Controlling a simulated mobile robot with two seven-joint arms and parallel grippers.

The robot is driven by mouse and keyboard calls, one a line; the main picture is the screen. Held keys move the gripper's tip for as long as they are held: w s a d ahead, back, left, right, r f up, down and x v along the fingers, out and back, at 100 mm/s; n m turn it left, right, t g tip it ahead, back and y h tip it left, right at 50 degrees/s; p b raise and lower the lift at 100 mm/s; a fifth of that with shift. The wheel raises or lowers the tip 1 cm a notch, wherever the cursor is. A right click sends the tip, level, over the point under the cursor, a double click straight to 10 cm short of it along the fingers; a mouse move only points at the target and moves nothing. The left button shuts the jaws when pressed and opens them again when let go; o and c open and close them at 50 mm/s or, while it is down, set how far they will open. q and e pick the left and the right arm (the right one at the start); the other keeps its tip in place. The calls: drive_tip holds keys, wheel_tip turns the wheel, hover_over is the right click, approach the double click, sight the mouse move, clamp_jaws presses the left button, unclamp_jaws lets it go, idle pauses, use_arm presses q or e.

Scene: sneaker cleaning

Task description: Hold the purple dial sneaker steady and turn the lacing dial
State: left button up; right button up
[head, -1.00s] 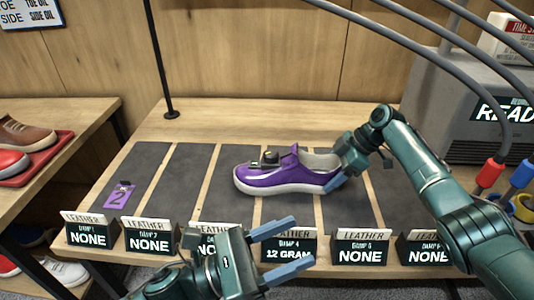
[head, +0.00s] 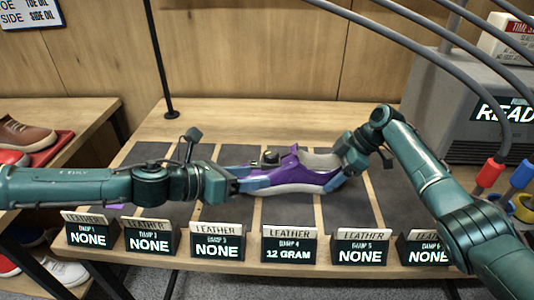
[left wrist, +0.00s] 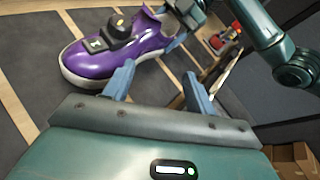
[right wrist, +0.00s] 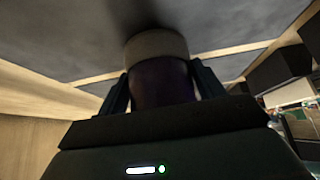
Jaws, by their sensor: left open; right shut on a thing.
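The purple sneaker (head: 318,177) with a white sole lies on the grey mat, toe to the left. Its black lacing dial with a gold top (head: 270,157) sits on the instep. The dial (left wrist: 117,28) also shows in the left wrist view, behind a small black unit with a pale label (left wrist: 97,44). My right gripper (head: 347,168) is shut on the heel; the right wrist view shows the heel (right wrist: 162,85) between its fingers. My left gripper (head: 262,180) is open and empty by the toe; in the left wrist view the sneaker (left wrist: 110,62) lies beyond the fingertips.
Several black-and-white label stands (head: 289,245) line the table's front edge. A grey machine (head: 455,95) stands at the right. A side shelf with shoes on a red tray (head: 45,160) is at the left. Bare table (head: 240,122) lies behind the mat.

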sight(268, 154)
use_arm(q)
drive_tip(key=w+a+r+m+t+y, duration=0.1)
drive_tip(key=w+a+r+m, duration=0.1)
drive_tip(key=w+a, duration=0.25)
drive_tip(key=x, duration=1.1)
drive_tip(key=shift+w+f, duration=0.15)
drive_tip(key=shift+f, duration=0.15)
drive_tip(key=shift+c, duration=0.6)
drive_tip(key=c, duration=0.9)
